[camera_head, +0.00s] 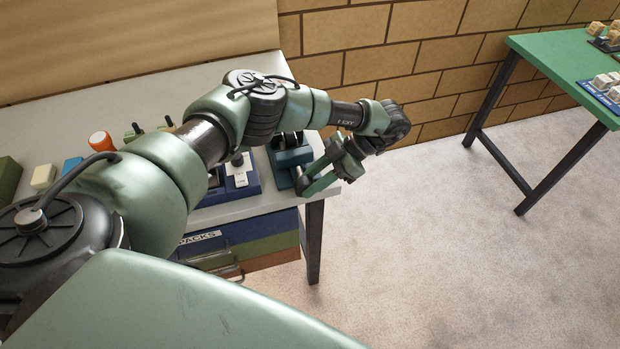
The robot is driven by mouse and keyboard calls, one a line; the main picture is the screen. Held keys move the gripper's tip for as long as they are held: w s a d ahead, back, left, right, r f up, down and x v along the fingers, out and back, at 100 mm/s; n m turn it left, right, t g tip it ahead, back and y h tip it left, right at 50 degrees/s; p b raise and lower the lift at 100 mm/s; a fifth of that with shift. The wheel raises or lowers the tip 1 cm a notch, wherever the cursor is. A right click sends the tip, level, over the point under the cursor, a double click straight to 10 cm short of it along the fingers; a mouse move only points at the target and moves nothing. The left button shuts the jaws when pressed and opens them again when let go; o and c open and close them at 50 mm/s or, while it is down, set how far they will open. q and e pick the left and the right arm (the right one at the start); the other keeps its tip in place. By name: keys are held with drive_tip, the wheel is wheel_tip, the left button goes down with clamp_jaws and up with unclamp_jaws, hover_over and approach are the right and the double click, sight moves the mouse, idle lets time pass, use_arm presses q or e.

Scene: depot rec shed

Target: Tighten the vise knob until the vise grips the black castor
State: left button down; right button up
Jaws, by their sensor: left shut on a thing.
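The dark teal vise (288,157) stands at the right end of the grey workbench, partly covered by my left arm. My left gripper (306,183) is at the vise's front right side, near the bench corner, its fingers pointing down and left. It is shut on what appears to be the vise knob, which the fingers mostly hide. I cannot make out the black castor clearly; the arm and gripper cover much of the jaw area. My right gripper is not in view.
The grey workbench (180,84) also carries a blue switch box (241,180) left of the vise and an orange round piece (101,141). Drawers (240,240) sit below. A green table (560,52) stands at the right, with open floor (430,250) between.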

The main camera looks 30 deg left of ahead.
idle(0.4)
use_arm(q)
drive_tip(key=c, duration=1.1)
unclamp_jaws()
drive_tip(key=shift+w, duration=0.1)
drive_tip(key=b+v, duration=0.1)
drive_tip(key=v, duration=0.6)
drive_tip(key=shift+w+d+r, duration=0.2)
drive_tip(key=shift+r, duration=0.05)
